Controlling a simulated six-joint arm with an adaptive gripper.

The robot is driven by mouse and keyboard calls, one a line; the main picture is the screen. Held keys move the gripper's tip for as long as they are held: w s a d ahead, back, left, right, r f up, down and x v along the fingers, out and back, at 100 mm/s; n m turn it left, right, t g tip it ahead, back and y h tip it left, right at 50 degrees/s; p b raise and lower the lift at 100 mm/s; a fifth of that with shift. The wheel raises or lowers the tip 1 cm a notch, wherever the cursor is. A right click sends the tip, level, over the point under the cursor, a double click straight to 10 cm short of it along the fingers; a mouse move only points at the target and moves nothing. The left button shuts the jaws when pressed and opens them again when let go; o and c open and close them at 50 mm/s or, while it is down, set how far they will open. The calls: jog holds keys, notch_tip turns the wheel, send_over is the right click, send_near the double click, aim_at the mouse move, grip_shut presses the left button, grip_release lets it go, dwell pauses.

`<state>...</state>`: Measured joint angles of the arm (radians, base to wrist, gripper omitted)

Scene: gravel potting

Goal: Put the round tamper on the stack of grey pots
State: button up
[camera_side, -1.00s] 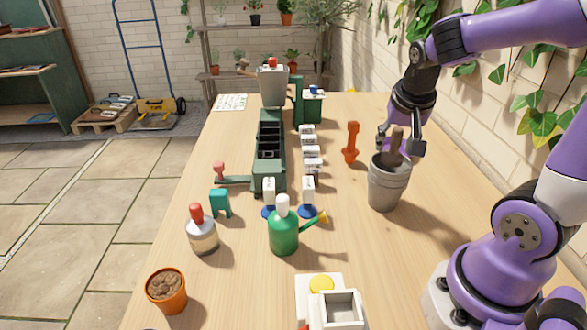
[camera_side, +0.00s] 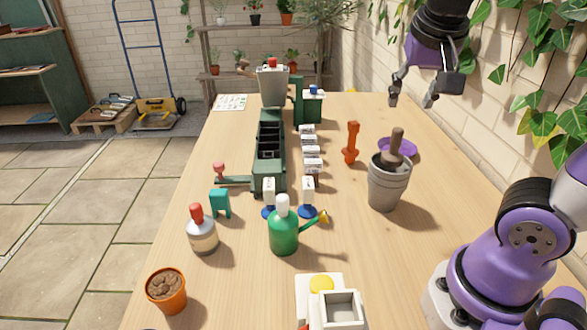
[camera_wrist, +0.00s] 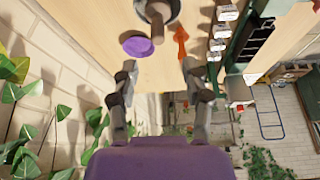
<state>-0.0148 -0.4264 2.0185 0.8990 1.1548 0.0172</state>
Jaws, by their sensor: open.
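The round tamper, a brown wooden piece with an upright handle (camera_side: 397,142), stands in the mouth of the stack of grey pots (camera_side: 385,188). Its lower end is hidden inside the top pot's rim. The handle leans slightly. In the wrist view the tamper (camera_wrist: 156,22) and the grey pots' rim (camera_wrist: 176,8) show at the top edge. My gripper (camera_side: 412,101) is open and empty, high above and behind the pots, apart from the tamper. Its two spread fingers also show in the wrist view (camera_wrist: 160,85).
A purple disc (camera_side: 408,147) lies just behind the pots. An orange upright tool (camera_side: 351,142) stands to their left. A green watering can (camera_side: 284,236), a red-capped bottle (camera_side: 202,236) and a dark green rack (camera_side: 266,160) stand farther left. The ivy-covered brick wall (camera_side: 480,120) is close on the right.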

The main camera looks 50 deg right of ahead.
jog(key=a+f+n+t+y, duration=0.2)
jog(key=a+f+n, duration=0.4)
jog(key=a+n, duration=0.4)
jog(key=shift+f+t+y, duration=0.35)
jog(key=shift+t+y, duration=0.05)
jog(key=shift+y, duration=0.4)
